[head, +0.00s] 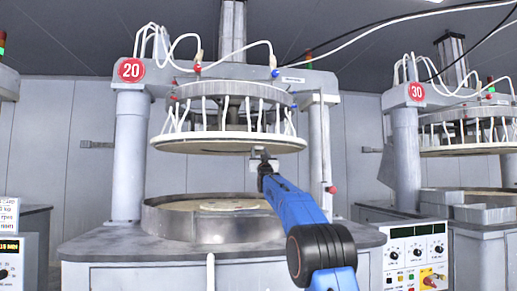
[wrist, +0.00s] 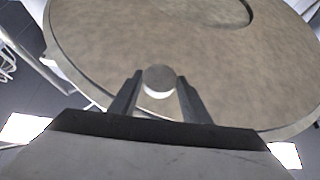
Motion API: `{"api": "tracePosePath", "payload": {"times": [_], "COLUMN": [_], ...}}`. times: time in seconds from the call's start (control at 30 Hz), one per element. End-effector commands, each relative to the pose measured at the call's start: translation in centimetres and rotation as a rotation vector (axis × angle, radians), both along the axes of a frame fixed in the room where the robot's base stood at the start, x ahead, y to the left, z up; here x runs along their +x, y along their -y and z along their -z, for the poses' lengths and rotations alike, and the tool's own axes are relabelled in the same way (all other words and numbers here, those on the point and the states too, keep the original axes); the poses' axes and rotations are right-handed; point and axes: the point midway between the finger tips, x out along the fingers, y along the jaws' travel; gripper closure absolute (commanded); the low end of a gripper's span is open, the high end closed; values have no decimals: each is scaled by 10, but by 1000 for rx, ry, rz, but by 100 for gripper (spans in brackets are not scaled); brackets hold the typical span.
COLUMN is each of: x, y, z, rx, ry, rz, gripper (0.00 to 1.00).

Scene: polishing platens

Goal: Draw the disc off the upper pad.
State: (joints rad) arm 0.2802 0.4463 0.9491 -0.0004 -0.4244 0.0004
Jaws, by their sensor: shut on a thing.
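The upper pad (wrist: 90,55) is the mottled brown underside of the round upper platen, filling most of the wrist view. In the head view the upper platen (head: 200,144) hangs level under machine 20. The disc (wrist: 159,80), small, round and pale grey, shows near the pad's front edge in the wrist view. My gripper (wrist: 159,84) has one finger on each side of it and is shut on it. In the head view my gripper (head: 263,158) is right under the platen's front rim, and the disc cannot be made out. I cannot tell whether the disc touches the pad.
The lower platen (head: 230,205) lies inside a metal ring wall (head: 165,222), with open space between it and the upper platen. Posts (head: 128,150) stand on both sides. Machine 30 (head: 470,140) is at the right, and a control panel (head: 415,258) is at the lower right.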

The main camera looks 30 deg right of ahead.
Motion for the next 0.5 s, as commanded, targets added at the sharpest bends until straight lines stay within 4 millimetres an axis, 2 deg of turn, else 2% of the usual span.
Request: {"api": "tracePosePath", "payload": {"times": [0.5], "x": [0], "y": [0], "z": [8], "rx": [0], "ry": [1], "rz": [0], "gripper": [80]}}
